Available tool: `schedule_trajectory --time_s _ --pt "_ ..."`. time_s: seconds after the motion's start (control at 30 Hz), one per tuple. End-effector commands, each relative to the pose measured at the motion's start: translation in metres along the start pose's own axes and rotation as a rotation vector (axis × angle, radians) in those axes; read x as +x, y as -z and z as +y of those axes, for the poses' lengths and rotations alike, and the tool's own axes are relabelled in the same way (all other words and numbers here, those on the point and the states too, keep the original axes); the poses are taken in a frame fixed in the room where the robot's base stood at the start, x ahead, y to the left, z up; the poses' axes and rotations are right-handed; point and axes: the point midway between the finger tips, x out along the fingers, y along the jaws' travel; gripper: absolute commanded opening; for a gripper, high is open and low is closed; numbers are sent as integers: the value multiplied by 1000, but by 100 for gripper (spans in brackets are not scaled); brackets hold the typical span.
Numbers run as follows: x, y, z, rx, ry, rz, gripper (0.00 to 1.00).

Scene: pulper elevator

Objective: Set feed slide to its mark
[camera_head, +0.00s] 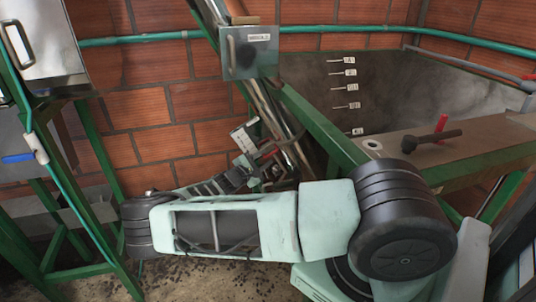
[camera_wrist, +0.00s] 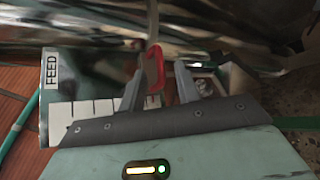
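The red feed slide handle (camera_wrist: 154,66) shows in the wrist view, upright between my gripper's two grey fingers. My gripper (camera_wrist: 163,76) looks open around it. The handle is close to the left finger, with a gap to the right finger; whether it touches is unclear. A plate with a FEED label (camera_wrist: 50,70) is at the left. A white scale with dark division lines (camera_wrist: 92,111) lies below it, partly hidden by my gripper's body. The slide's mark cannot be made out. In the head view my gripper (camera_head: 270,153) is small, beside the sloping metal tube.
A sloping metal tube (camera_head: 284,122) and a green beam (camera_head: 325,128) run close by my gripper. A grey labelled box (camera_head: 249,52) hangs above. A tank with level tags (camera_head: 430,85) and a red-and-black lever (camera_head: 437,131) are at the right. A green-framed stand (camera_head: 88,150) is at the left.

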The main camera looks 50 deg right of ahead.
Motion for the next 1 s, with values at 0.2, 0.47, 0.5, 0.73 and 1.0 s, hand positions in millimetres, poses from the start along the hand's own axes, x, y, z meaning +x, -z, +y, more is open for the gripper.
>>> schedule_trajectory --time_s 0.2,0.47,0.5,0.73,1.0 --pt "24 0 0 1 1 -1 33" --pt "28 0 0 1 0 0 33" --pt "28 0 0 1 0 0 33" --pt "28 0 0 1 0 0 0" --pt "25 -8 11 3 0 0 0"
